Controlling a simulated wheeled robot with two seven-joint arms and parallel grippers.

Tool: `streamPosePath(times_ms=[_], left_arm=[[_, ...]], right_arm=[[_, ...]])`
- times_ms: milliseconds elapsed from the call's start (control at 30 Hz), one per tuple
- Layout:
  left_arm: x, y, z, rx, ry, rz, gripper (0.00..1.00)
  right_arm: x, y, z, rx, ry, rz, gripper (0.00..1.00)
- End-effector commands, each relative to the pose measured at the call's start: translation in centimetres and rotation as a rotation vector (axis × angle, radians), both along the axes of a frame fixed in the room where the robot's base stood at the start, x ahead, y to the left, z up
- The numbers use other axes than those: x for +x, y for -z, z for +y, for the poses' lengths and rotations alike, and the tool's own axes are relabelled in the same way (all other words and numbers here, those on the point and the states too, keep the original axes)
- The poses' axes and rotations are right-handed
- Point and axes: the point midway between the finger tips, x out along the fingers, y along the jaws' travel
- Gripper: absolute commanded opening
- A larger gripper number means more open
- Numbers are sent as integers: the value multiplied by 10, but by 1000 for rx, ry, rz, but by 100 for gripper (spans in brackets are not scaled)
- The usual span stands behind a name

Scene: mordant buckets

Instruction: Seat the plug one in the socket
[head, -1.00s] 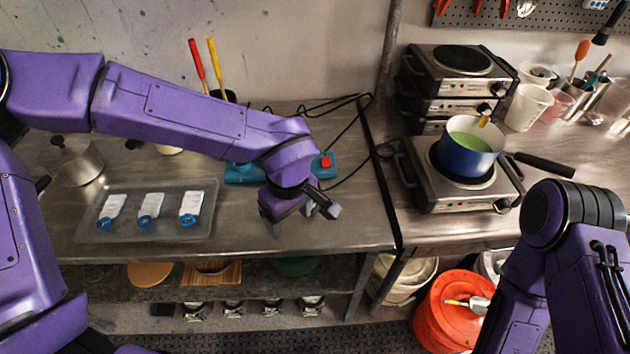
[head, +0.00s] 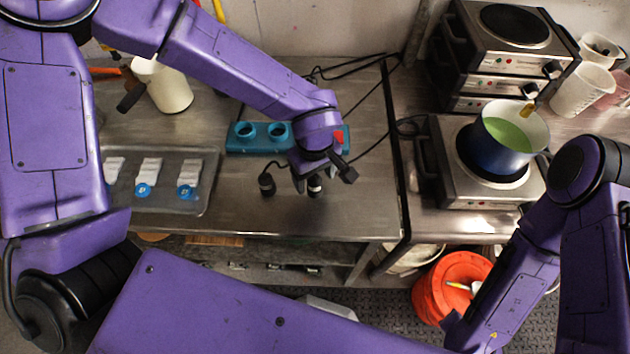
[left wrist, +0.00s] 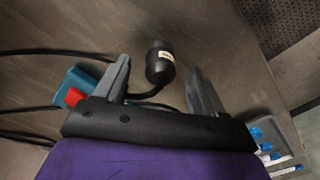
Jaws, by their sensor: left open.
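A teal power strip (head: 240,146) with round sockets and a red switch lies at the back of the bench; my left arm covers part of it. I cannot tell which is plug one. In the left wrist view, a black plug (left wrist: 160,64) with a pale label and a cable sits between and slightly beyond the open fingers (left wrist: 163,82), not gripped. The strip's end (left wrist: 82,82) also shows there. My right gripper is out of view.
A metal tray (head: 208,190) with white, blue-capped items lies on the left. A white pot (head: 168,90) stands behind it. At right, a blue pot (head: 497,152) of green liquid is on a hot plate (head: 455,190). Black cables (head: 375,68) trail behind the strip. An orange bucket (head: 430,285) stands below.

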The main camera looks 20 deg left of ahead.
Motion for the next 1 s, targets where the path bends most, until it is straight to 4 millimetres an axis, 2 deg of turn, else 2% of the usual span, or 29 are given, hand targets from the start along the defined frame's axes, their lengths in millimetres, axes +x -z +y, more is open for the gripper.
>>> streamPosePath(times_ms=[133,367,500,567,867,1000], left_arm=[[0,20,0,2,1,1,70],[0,22,0,-1,0,-1,70],[0,22,0,-1,0,-1,24],[0,22,0,-1,0,-1,8],[0,21,0,-1,-1,-1,7],[1,8,0,-4,-3,-3,7]], right_arm=[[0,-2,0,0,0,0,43],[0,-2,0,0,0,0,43],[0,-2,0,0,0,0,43],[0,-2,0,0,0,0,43],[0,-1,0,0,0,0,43],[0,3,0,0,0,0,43]])
